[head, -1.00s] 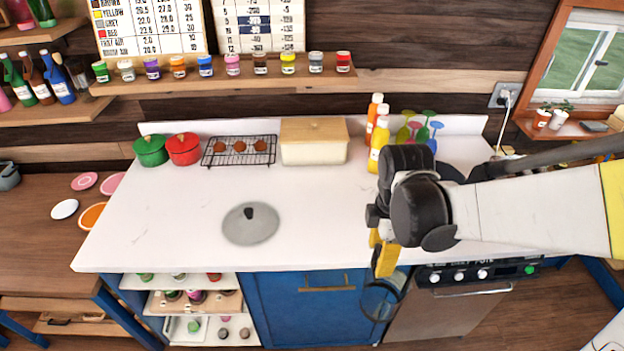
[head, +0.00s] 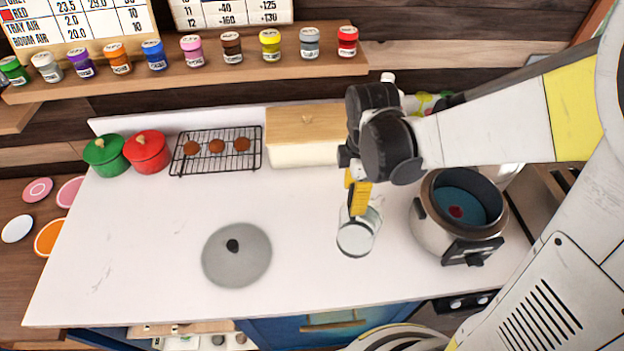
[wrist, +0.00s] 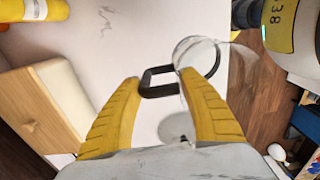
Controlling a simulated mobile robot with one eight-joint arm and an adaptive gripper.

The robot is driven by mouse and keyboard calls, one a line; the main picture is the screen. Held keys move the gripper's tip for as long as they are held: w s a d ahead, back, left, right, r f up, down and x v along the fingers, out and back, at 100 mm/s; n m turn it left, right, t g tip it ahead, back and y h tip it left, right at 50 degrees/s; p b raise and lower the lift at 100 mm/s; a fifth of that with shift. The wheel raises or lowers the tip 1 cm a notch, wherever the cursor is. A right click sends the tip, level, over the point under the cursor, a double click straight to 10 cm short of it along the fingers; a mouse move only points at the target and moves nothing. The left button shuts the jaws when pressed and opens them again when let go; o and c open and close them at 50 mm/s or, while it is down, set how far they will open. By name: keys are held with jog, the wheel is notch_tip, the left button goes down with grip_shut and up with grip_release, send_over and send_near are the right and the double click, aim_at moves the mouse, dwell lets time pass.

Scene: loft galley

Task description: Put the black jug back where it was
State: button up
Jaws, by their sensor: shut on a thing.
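The jug (head: 358,236) is a clear glass vessel with a black handle; in the wrist view its glass rim (wrist: 207,44) and handle (wrist: 147,82) show. My gripper (head: 357,195) is shut on the jug at its handle, with the yellow fingers on either side of it in the wrist view (wrist: 158,80). In the head view the jug appears over the white counter (head: 310,215), between the grey lid and the cooker. I cannot tell whether its base touches the counter. The fingers hide part of the handle in the head view.
A round cooker (head: 428,225) with blue contents stands open right of the jug. A grey lid (head: 237,262) lies to the left. A bread box (head: 300,152), wire rack (head: 215,165), red pot (head: 147,153) and green pot (head: 105,156) line the back. Mid-counter is clear.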

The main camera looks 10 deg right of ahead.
jog(key=shift+w+a+f+b, duration=0.35)
jog(key=shift+w+a+f, duration=0.35)
jog(key=shift+a+f, duration=0.75)
jog(key=shift+w+a+f+b, duration=0.35)
jog(key=shift+w+a+f, duration=0.3)
jog(key=shift+a+f, duration=0.75)
jog(key=shift+w+a+f+b, duration=0.35)
jog(key=shift+w+a+f, duration=0.55)
jog(key=shift+f, duration=0.9)
jog(key=shift+s+a, duration=0.1)
jog(key=shift+s, duration=0.1)
jog(key=shift+f, duration=0.2)
jog(key=o, duration=1.4)
jog(key=shift+r, duration=0.15)
